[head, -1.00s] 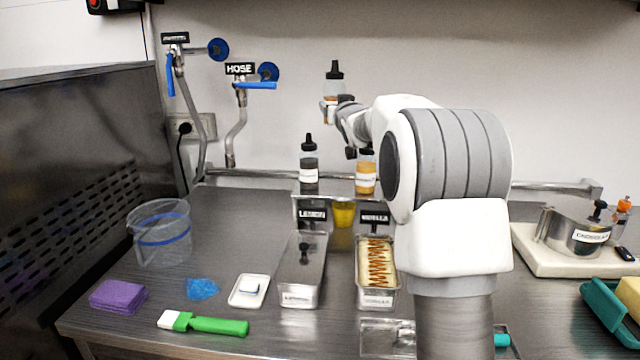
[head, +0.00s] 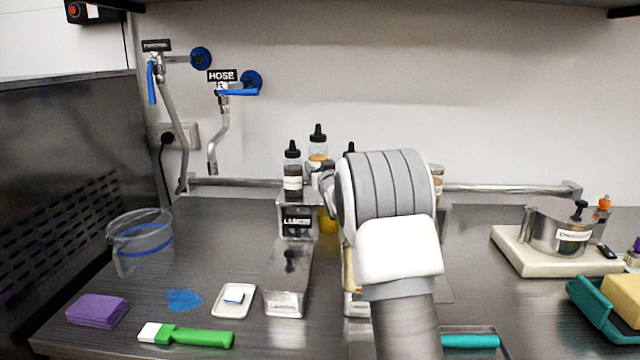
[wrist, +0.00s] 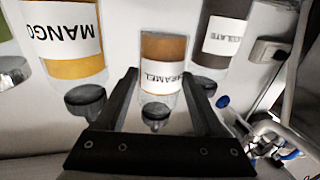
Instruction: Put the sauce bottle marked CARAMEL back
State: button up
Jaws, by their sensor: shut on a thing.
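The CARAMEL sauce bottle (head: 317,147) has a black cap and orange-brown sauce. My gripper (wrist: 159,76) is shut on it, and in the wrist view the CARAMEL bottle (wrist: 162,50) sits between the two fingers. In the head view it stands upright between the dark-sauce bottle (head: 292,183) and another black-capped bottle (head: 349,148), mostly hidden by my arm. Its cap is higher than the dark bottle's cap. Its base is hidden, so I cannot tell whether it touches the rack (head: 296,203). The MANGO bottle (wrist: 66,69) and the dark bottle (wrist: 219,48) flank it in the wrist view.
The steel pan (head: 288,270) in front of the rack is partly clear of my arm. Hose valves (head: 235,92) are on the wall at left. A clear jug (head: 140,245), white dish (head: 233,300) and green-handled brush (head: 190,336) are on the counter.

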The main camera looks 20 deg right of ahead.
jog(key=shift+f, duration=2.05)
jog(key=shift+b, duration=0.3)
jog(key=shift+f, duration=0.2)
jog(key=o, duration=1.3)
jog(key=shift+r, duration=0.1)
